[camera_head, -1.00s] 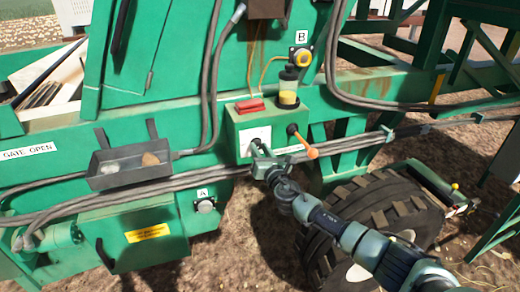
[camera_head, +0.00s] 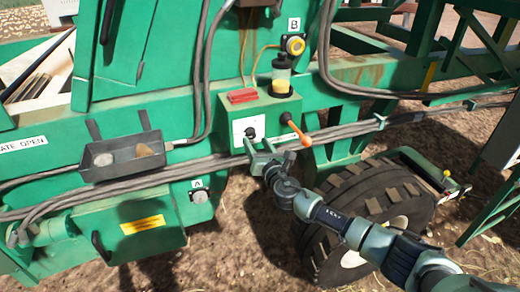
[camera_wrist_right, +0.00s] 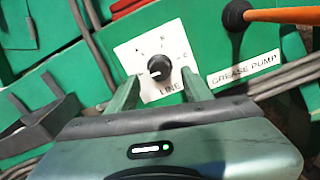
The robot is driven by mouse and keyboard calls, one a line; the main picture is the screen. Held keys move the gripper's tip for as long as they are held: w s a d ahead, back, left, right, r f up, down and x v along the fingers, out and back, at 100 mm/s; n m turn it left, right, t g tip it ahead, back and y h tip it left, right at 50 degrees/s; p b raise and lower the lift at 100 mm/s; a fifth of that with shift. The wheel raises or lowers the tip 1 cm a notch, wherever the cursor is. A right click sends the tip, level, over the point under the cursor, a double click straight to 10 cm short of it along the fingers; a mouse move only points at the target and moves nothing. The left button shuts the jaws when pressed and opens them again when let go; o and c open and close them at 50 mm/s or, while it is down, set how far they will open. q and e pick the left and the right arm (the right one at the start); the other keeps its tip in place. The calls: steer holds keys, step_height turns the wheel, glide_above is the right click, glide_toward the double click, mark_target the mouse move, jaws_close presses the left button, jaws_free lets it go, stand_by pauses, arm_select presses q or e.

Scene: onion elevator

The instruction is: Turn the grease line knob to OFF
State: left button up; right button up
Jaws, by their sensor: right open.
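The grease line knob (camera_wrist_right: 160,67) is black and round, with a white mark pointing to the lower left. It sits on a white plate (camera_wrist_right: 128,55) lettered A, B, C and LINE; OFF is not readable. In the head view the knob (camera_head: 250,132) shows on the green grease pump box (camera_head: 228,112). My right gripper (camera_wrist_right: 160,76) is open, its two fingers on either side below the knob, apart from it as far as I can tell. In the head view the right gripper (camera_head: 259,145) is just below the plate. My left gripper is not in view.
An orange-handled lever (camera_head: 296,127) sticks out right of the plate. A grey tray (camera_head: 122,170) hangs to the left. Cables (camera_head: 225,166) run below the box. A red block (camera_head: 243,96) and a grease reservoir (camera_head: 282,80) sit on top. A large tyre (camera_head: 375,205) is below right.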

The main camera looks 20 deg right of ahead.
steer(key=s, duration=0.5)
steer(key=shift+d, duration=0.1)
steer(key=shift+w+f, duration=0.1)
steer(key=s+d+f+m+g+h+b, duration=0.1)
steer(key=s+d+f+m+g, duration=0.15)
steer(key=s+f+m, duration=0.8)
steer(key=s+d+f+m+g+b, duration=0.1)
steer(key=s+f+g, duration=0.25)
steer(key=f, duration=1.45)
steer(key=s+d+f+m+g+h+b, duration=0.1)
steer(key=s+d+f+m+g+b, duration=0.3)
steer(key=f, duration=1.1)
steer(key=s+a+f+m+g, duration=0.2)
steer(key=s+f+m, duration=0.3)
steer(key=s, duration=0.9)
steer(key=s+a+f+m+g+y, duration=0.1)
steer(key=s+f+m, duration=0.4)
steer(key=s, duration=1)
steer(key=s+a+f+m+g, duration=0.4)
steer(key=s+f, duration=0.6)
steer(key=s, duration=0.4)
steer(key=shift+s+m, duration=0.3)
steer(key=shift+m, duration=0.55)
